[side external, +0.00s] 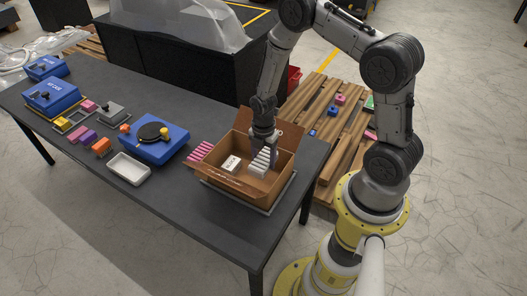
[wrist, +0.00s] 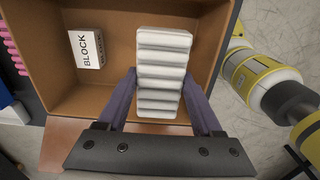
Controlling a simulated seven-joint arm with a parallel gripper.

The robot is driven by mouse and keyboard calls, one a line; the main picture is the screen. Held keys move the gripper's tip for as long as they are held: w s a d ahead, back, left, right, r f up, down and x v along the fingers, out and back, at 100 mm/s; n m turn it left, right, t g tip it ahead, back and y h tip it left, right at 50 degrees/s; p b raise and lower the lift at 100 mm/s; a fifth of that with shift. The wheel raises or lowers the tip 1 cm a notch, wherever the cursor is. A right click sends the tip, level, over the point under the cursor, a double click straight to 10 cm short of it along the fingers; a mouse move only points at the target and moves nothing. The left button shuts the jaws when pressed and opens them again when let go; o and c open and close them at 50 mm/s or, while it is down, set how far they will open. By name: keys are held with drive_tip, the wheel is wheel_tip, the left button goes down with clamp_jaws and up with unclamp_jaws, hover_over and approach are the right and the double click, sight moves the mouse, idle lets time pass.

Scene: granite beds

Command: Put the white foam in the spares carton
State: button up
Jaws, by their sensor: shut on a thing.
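The white foam (side external: 261,162) is a ribbed white block. My gripper (side external: 264,152) is shut on it, inside the opening of the cardboard carton (side external: 233,184). In the wrist view the foam (wrist: 162,75) sits between the two dark fingers of my gripper (wrist: 160,97), over the right part of the carton's floor (wrist: 110,85). I cannot tell whether the foam touches the carton floor. A white box marked BLOCK (wrist: 86,62) lies in the carton on the left; it also shows in the side view (side external: 232,164).
The carton stands on a grey tray (side external: 266,210) at the table's right end, flaps open. A pink ribbed piece (side external: 200,151) lies left of it. A white tray (side external: 128,168), a blue device (side external: 160,150) and several coloured blocks sit further left. The table front (side external: 180,205) is clear.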

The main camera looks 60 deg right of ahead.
sight(263, 158)
drive_tip(key=shift+f, duration=4.4)
drive_tip(key=shift+f, duration=0.35)
drive_tip(key=o, duration=1.4)
drive_tip(key=shift+c, duration=0.2)
wheel_tip(263, 158, up, 14)
drive_tip(key=shift+f, duration=0.15)
